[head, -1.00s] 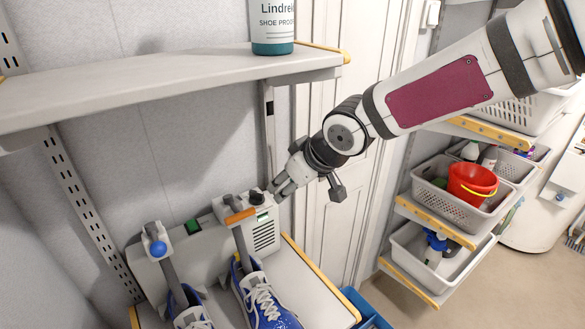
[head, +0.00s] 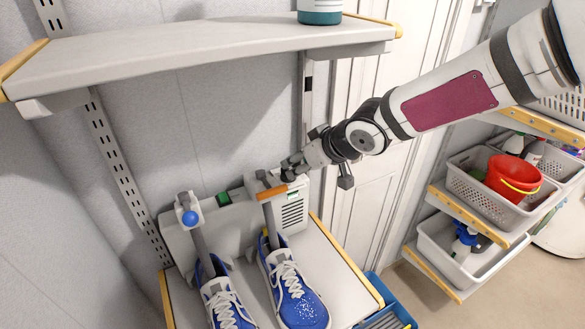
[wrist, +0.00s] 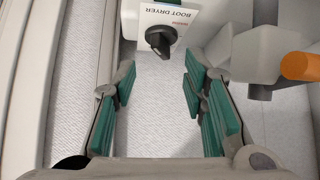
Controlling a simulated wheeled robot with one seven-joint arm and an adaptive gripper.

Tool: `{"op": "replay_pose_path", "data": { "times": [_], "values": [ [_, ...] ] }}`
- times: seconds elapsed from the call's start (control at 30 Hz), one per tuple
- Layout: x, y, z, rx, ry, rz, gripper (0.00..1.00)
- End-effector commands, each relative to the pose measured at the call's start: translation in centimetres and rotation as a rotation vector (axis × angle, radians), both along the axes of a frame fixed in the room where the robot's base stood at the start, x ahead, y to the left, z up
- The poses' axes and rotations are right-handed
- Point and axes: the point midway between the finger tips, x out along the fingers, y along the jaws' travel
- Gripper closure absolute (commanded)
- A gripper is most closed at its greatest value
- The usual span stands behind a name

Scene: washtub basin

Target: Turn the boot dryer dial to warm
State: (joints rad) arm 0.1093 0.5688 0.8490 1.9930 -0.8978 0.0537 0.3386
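The boot dryer (head: 291,212) is a pale box with vents on a shelf, with two upright posts in front. Its black dial (wrist: 161,40) shows in the wrist view beside a white label reading BOOT DRYER. In the head view my gripper (head: 289,172) is at the top of the dryer, largely covering the dial area. In the wrist view my gripper (wrist: 156,84) is open, its green-padded fingers apart with nothing between them. The dial lies beyond the fingertips, roughly centred between them. I cannot read its setting.
Blue shoes (head: 296,294) sit below the posts. An orange piece (head: 271,191) tops the nearer post, close to my gripper; it also shows at right in the wrist view (wrist: 300,66). A wall shelf (head: 200,55) overhangs the dryer. A blue crate (head: 388,314) stands lower right.

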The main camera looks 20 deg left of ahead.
Motion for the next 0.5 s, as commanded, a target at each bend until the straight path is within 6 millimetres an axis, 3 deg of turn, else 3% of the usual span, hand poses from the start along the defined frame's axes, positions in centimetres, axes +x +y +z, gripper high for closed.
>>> {"op": "replay_pose_path", "data": {
  "times": [0.5],
  "values": [
    [1.8,3.1,-3.6,-0.001,0.001,0.000,0.61]
  ]
}}
